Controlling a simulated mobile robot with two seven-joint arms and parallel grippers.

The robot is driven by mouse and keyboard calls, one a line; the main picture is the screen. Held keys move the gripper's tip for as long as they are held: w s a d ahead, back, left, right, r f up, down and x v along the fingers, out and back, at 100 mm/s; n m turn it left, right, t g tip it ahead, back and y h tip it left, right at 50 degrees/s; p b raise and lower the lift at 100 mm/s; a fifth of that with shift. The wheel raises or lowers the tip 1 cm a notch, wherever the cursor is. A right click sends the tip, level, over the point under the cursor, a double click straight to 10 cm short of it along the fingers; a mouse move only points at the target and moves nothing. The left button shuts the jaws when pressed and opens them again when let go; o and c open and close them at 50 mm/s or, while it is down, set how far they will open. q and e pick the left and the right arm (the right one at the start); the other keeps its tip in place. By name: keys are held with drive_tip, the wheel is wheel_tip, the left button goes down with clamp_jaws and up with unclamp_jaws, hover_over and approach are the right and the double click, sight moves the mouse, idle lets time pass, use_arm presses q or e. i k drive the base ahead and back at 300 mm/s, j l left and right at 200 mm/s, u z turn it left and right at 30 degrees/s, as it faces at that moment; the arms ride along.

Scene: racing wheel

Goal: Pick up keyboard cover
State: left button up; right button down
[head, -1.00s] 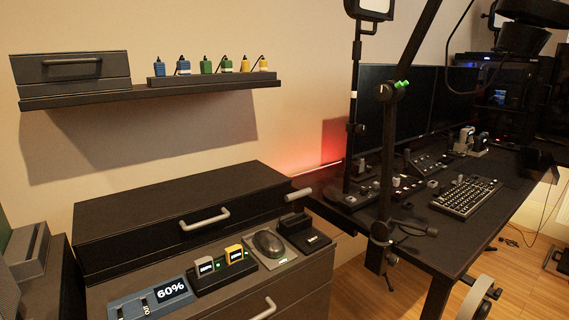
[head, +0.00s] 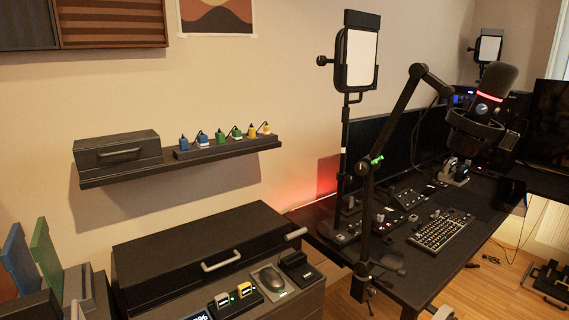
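A black keyboard (head: 443,230) lies on the dark desk at the right, with its keys showing and nothing over them. No thing in view is clearly marked as a keyboard cover. A long black box or lid (head: 185,262) with a grey handle (head: 221,261) sits on the drawer cabinet at the lower middle. I cannot tell whether it is the cover. Neither of my grippers can be made out in the head view.
A wall shelf (head: 225,149) holds a dark box (head: 117,152) and several small coloured items. A mouse (head: 270,276) and small chargers sit on the cabinet. A microphone arm (head: 384,155) and a light panel (head: 357,58) rise by the desk (head: 401,277). Blue and green panels stand lower left.

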sight(511, 194)
drive_tip(key=z, duration=1.45)
